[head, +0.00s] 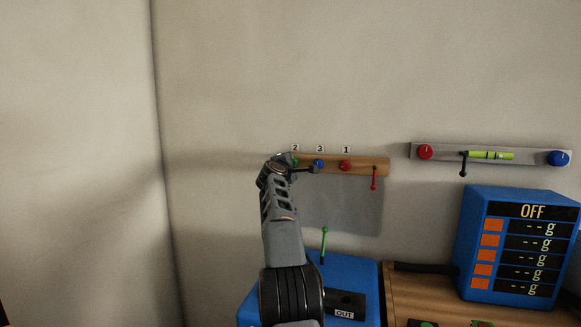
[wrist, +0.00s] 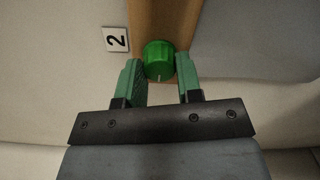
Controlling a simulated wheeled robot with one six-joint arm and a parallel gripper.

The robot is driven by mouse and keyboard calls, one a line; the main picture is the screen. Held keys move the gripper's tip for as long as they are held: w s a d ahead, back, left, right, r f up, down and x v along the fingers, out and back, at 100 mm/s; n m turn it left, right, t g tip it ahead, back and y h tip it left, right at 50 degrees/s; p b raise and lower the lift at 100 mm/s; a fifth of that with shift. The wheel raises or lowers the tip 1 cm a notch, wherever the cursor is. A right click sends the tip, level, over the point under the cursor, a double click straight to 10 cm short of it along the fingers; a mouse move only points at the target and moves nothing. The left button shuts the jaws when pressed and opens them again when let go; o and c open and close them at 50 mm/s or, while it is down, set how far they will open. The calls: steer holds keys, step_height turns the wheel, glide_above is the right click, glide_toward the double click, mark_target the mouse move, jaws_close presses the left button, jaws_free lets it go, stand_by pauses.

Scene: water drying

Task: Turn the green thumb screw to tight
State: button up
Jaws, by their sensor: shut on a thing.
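The green thumb screw (wrist: 158,57) sits on a wooden strip (wrist: 152,18) on the wall, beside a tag reading 2 (wrist: 116,39). A pale mark shows on its lower edge in the wrist view. My gripper (wrist: 157,62) has its two green fingers on either side of the screw and is shut on it. In the head view my gripper (head: 290,166) is at the left end of the strip (head: 362,170), and only a bit of the green screw (head: 295,161) shows past my arm.
A blue knob (head: 318,163) under tag 3 and a red knob (head: 345,166) under tag 1 are close by on the strip. A red lever (head: 374,178) is at its right end. Below stands a blue box (head: 352,275) with a green lever (head: 324,243). A blue display (head: 520,240) reads OFF.

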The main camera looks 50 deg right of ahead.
steer(key=shift+f, duration=0.1)
stand_by(0.3)
steer(key=o, duration=0.9)
steer(key=shift+o, duration=0.2)
steer(key=shift+a, duration=0.1)
steer(key=b+v, duration=0.6)
steer(key=v, duration=0.7)
steer(key=shift+s+a, duration=0.25)
